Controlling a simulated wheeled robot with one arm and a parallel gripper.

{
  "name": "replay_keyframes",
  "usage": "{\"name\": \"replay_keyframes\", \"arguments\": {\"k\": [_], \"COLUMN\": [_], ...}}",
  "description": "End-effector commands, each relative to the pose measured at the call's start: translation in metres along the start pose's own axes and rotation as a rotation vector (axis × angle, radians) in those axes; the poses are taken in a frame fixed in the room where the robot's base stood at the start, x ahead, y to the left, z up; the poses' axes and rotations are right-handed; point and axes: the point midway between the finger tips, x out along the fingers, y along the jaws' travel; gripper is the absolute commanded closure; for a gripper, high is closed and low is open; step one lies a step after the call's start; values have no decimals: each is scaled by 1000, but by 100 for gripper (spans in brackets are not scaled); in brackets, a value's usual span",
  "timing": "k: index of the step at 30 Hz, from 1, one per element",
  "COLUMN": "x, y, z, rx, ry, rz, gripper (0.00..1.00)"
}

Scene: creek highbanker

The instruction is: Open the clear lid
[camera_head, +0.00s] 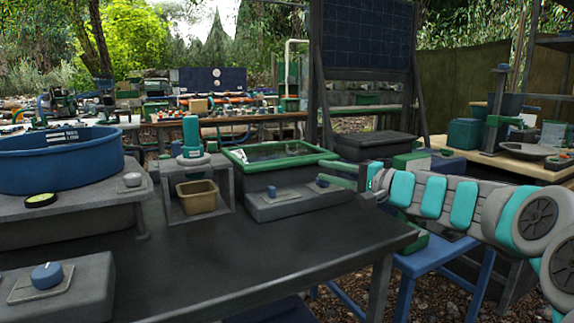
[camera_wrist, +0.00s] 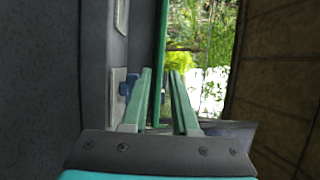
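The clear lid (camera_head: 275,151) appears as a see-through, green-framed top on a dark grey tub (camera_head: 280,176), lying flat as far as I can tell. My gripper (camera_head: 332,172) is at the tub's right front corner, close to the green frame. In the wrist view my gripper (camera_wrist: 160,74) is open, with two green fingers apart. A green edge (camera_wrist: 161,40) shows in the gap between them; I cannot tell whether either finger touches it. A blue knob (camera_wrist: 127,88) is just left of the left finger.
A grey control ledge (camera_head: 290,203) with blue knobs runs along the tub's front. A tan bin (camera_head: 197,196) sits in a grey frame to the left. A large blue basin (camera_head: 60,160) stands further left.

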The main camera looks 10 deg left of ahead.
Motion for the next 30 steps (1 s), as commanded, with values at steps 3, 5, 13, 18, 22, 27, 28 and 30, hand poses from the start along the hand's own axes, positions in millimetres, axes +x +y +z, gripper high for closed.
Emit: {"name": "replay_keyframes", "arguments": {"k": [3, 5, 13, 18, 22, 27, 28, 30], "x": [7, 14, 56, 73, 77, 78, 78, 78], "y": [0, 0, 0, 0, 0, -1, -1, -1], "z": [-1, -1, 1, 0, 0, 0, 0, 0], "rx": [0, -1, -1, 1, 1, 0, 0, 0], "ry": [1, 0, -3, -2, -1, -1, -1, -1], "rz": [-1, 0, 0, 1, -1, -1, -1, -1], "gripper": [72, 72, 72, 72, 72, 72, 72, 77]}}
